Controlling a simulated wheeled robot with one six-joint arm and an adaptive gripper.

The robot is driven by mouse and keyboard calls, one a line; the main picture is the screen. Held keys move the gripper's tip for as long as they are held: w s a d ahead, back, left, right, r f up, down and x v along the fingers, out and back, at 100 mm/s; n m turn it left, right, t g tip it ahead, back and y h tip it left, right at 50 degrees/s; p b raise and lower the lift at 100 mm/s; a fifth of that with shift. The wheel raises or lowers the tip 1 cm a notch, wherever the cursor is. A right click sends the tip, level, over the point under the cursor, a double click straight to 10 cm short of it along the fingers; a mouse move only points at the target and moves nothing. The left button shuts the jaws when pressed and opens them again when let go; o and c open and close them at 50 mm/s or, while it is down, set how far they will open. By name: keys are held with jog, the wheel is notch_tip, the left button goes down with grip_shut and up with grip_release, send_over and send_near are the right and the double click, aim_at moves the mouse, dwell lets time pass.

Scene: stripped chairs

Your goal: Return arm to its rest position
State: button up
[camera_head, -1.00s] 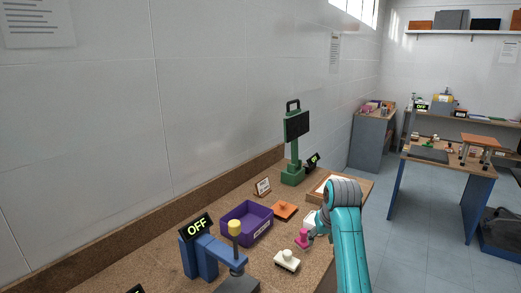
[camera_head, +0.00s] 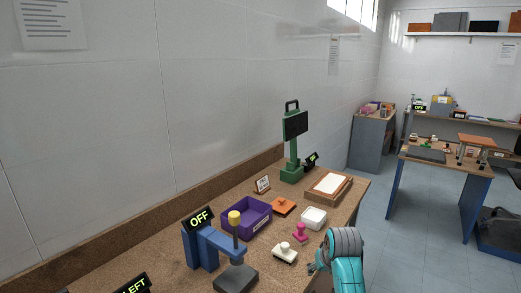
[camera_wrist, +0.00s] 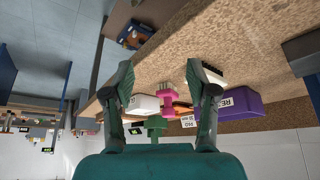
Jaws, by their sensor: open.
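My teal arm (camera_head: 346,268) with its grey joint is at the bottom right of the head view, beside the workbench's front edge. My gripper (camera_wrist: 160,82) is open in the wrist view, its two dark fingers apart with nothing held between them. In the head view only a small part of the gripper shows, left of the grey joint; the rest is hidden or out of frame. The wrist view is upside down. The pink knobbed piece (camera_wrist: 170,100) shows between the fingers there, farther off on the bench; it also stands on the bench in the head view (camera_head: 300,232).
The cork-topped bench (camera_head: 170,265) holds a purple bin (camera_head: 258,222), a white-knobbed block (camera_head: 285,253), a white box (camera_head: 314,217), a wooden tray (camera_head: 344,192), a green stand (camera_head: 293,150) and a blue press (camera_head: 205,247). Free floor (camera_head: 385,235) lies right of the bench.

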jog(key=s+f+t, duration=0.3)
jog(key=s+f, duration=1.7)
jog(key=s+t, duration=0.2)
jog(key=s, duration=1.4)
jog(key=s+r+t, duration=0.2)
jog(key=s+r, duration=0.7)
jog(key=s, duration=0.2)
jog(key=s+r+t, duration=0.2)
jog(key=s+r, duration=0.7)
jog(key=s, duration=0.3)
jog(key=shift+s+a+r+m, duration=0.15)
jog(key=shift+s+m, duration=0.15)
jog(key=shift+m, duration=0.1)
